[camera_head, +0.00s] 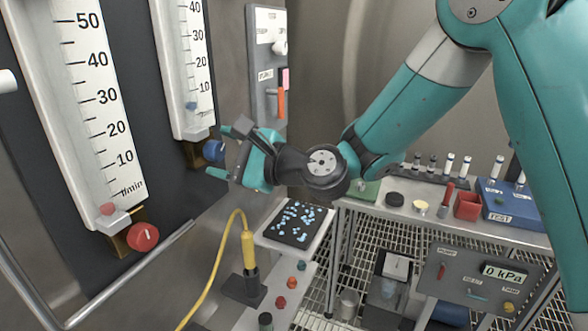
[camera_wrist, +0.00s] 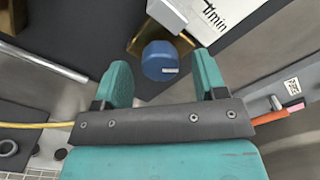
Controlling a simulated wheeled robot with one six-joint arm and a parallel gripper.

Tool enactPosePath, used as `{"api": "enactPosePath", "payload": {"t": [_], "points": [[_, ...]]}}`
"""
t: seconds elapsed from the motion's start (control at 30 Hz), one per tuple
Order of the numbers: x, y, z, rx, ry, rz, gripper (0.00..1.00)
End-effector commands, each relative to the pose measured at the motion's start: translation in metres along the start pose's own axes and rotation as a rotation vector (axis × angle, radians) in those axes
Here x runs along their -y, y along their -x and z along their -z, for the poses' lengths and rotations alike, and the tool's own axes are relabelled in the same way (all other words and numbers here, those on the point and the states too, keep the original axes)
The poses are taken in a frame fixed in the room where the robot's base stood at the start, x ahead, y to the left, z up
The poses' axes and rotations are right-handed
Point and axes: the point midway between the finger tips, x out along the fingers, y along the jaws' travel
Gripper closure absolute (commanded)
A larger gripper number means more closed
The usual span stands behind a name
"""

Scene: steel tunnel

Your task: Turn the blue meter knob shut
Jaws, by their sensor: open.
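The blue meter knob (camera_head: 212,150) sits on a brass fitting below the right-hand flow meter (camera_head: 186,75). In the wrist view the blue knob (camera_wrist: 160,62) shows between the two teal fingertips, with a gap on each side. My gripper (camera_head: 219,151) is open and points at the knob from the right. In the wrist view my gripper (camera_wrist: 162,70) holds nothing, and I see no contact with the knob. The blue float (camera_head: 191,105) is near the bottom of the meter's scale, below the 10 mark. The gripper partly hides the knob's right side in the head view.
A red knob (camera_head: 143,237) is under the larger left meter (camera_head: 75,100). A metal rail (camera_head: 130,270) runs below it. A wall panel with an orange handle (camera_head: 281,104) stands behind the gripper. A yellow cable (camera_head: 215,262) hangs below. A cluttered cart (camera_head: 370,207) is at right.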

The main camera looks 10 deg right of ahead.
Motion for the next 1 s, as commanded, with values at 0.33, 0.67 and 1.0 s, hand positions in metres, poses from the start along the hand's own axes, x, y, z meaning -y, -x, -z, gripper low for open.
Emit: {"api": "enactPosePath", "payload": {"t": [0.33, 0.67, 1.0], "points": [[-0.003, 0.088, 0.005, -0.005, 0.001, 0.007, 0.35], [-0.003, 0.147, 0.002, 0.001, 0.004, 0.006, 0.35], [-0.001, 0.157, -0.001, 0.001, 0.0, 0.001, 0.35]]}}
